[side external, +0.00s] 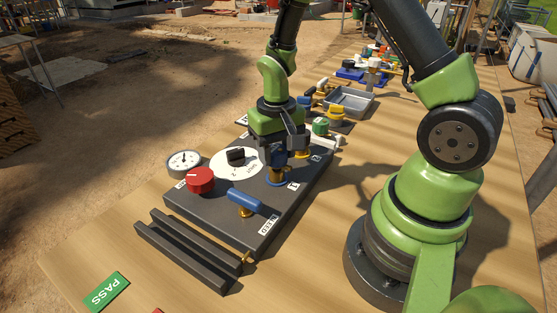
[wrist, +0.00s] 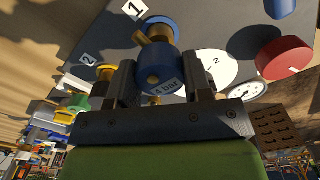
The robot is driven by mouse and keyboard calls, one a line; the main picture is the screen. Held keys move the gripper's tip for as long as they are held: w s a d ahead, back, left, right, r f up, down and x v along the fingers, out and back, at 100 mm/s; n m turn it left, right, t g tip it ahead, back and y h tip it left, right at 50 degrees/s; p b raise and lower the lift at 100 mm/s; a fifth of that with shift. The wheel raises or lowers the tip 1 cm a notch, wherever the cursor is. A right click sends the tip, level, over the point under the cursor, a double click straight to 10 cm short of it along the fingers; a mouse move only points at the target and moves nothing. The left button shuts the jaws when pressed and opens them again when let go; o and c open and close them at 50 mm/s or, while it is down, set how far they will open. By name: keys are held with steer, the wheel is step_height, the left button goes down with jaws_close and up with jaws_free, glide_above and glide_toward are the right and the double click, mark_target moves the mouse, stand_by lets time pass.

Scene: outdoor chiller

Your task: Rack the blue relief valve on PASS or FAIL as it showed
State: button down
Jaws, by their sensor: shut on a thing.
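The blue relief valve (side external: 277,160) with a brass base stands upright at the spot marked 1 on the dark test panel (side external: 225,227). My gripper (side external: 279,145) points down and is shut on it. The green PASS plate (side external: 105,292) lies at the table's front left. A red plate (side external: 158,311) is mostly cut off at the bottom edge; its text is not visible.
A black grooved rail (side external: 190,250) lies before the panel. The panel carries a red knob (side external: 200,180), a blue-handled lever (side external: 245,201) and a white dial (side external: 232,168) with a black knob. A gauge (side external: 184,161) stands beside it. A yellow-topped valve (side external: 303,149) and grey tray (side external: 350,103) are behind.

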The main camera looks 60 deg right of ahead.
mark_target(277, 150)
steer(key=shift+r, duration=0.3)
steer(key=shift+r, duration=2.65)
steer(key=c, duration=1.1)
jaws_free()
steer(key=shift+c, duration=0.2)
jaws_close()
